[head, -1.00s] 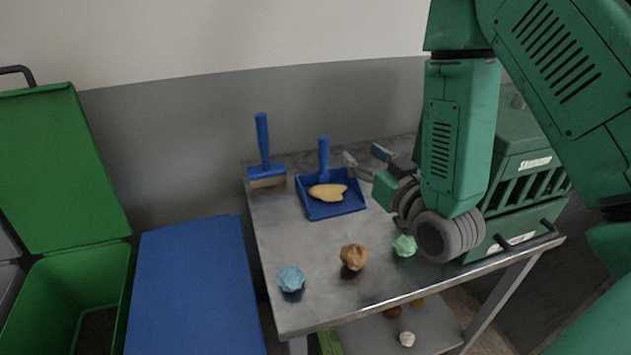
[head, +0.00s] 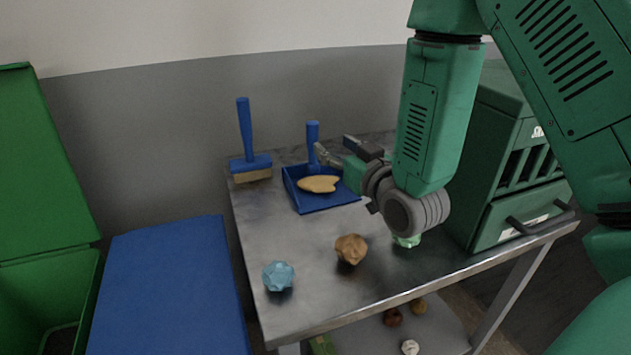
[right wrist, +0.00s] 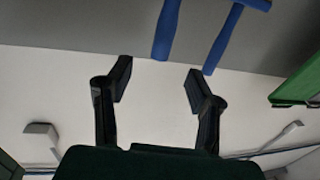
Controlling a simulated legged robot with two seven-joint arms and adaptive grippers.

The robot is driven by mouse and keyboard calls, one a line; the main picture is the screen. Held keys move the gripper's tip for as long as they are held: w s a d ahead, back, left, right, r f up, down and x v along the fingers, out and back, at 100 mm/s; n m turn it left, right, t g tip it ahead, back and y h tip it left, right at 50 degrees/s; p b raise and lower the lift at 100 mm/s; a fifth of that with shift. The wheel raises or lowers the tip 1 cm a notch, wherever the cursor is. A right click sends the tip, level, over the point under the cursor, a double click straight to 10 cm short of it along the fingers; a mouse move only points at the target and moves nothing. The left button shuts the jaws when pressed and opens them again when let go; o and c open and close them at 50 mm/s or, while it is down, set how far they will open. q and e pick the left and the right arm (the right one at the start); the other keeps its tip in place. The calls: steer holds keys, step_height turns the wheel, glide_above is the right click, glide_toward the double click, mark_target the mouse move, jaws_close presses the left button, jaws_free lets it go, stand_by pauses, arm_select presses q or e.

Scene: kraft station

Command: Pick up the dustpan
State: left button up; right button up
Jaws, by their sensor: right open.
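The blue dustpan (head: 322,202) lies on the metal cart, with its handle (head: 312,140) standing up at the back. A yellowish flat piece (head: 318,184) lies in its pan. My right gripper (head: 337,148) is open and empty, just right of the handle and above the pan's back right part. In the right wrist view, the open fingers (right wrist: 160,85) have nothing between them. Two blue handles show beyond them; the left one looks like the dustpan handle (right wrist: 168,30). My left gripper is not in view.
A blue brush (head: 250,165) stands left of the dustpan. Crumpled blue (head: 278,276), brown (head: 351,249) and green (head: 406,241) balls lie toward the cart's front. A green cabinet (head: 520,170) stands at the right. A blue-lidded bin (head: 170,290) stands left of the cart.

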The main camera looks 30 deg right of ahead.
mark_target(316, 130)
steer(key=w, duration=0.3)
steer(key=shift+d, duration=0.2)
steer(key=shift+w+r+b, duration=0.15)
steer(key=shift+w+b, duration=0.1)
steer(key=shift+w, duration=1.3)
steer(key=shift+w+r+b, duration=0.15)
steer(key=shift+w+b, duration=0.05)
steer(key=shift+w, duration=1.3)
jaws_close()
